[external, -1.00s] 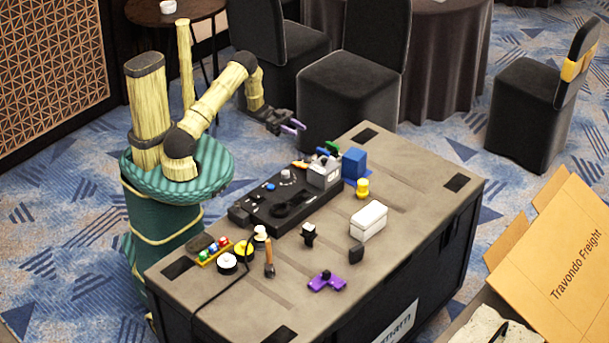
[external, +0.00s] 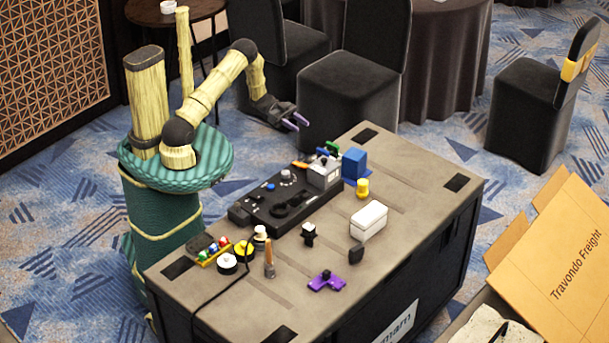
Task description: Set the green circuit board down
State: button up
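My gripper (external: 296,122) is past the far left edge of the case top, with its two purple-grey fingers apart. I see nothing between them. A small green piece (external: 332,147) lies at the far end of the black device, beside the grey box and close to the blue block. It is too small and partly covered to tell whether it is the green circuit board. No other green board shows clearly.
The dark case (external: 400,165) carries a black device (external: 285,203), a grey box (external: 324,173), a blue block (external: 354,163), a yellow knob (external: 363,188), a white box (external: 369,219) and a purple piece (external: 327,281). Its far right top is clear. A black chair (external: 350,95) stands behind my gripper.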

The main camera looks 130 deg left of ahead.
jog(key=r+g+p, duration=0.1)
jog(key=p, duration=0.1)
jog(key=r+g+p, duration=0.1)
jog(key=r+p, duration=0.1)
jog(key=r+g+p, duration=0.1)
jog(key=r+p, duration=0.1)
jog(key=p, duration=0.1)
jog(key=shift+w+a, duration=0.35)
jog(key=shift+a, duration=0.05)
jog(key=shift+f, duration=0.1)
jog(key=shift+w, duration=0.1)
jog(key=p, duration=0.2)
send_near(332, 151)
jog(key=w, duration=0.4)
jog(key=shift+a, duration=0.4)
jog(key=shift+w, duration=0.1)
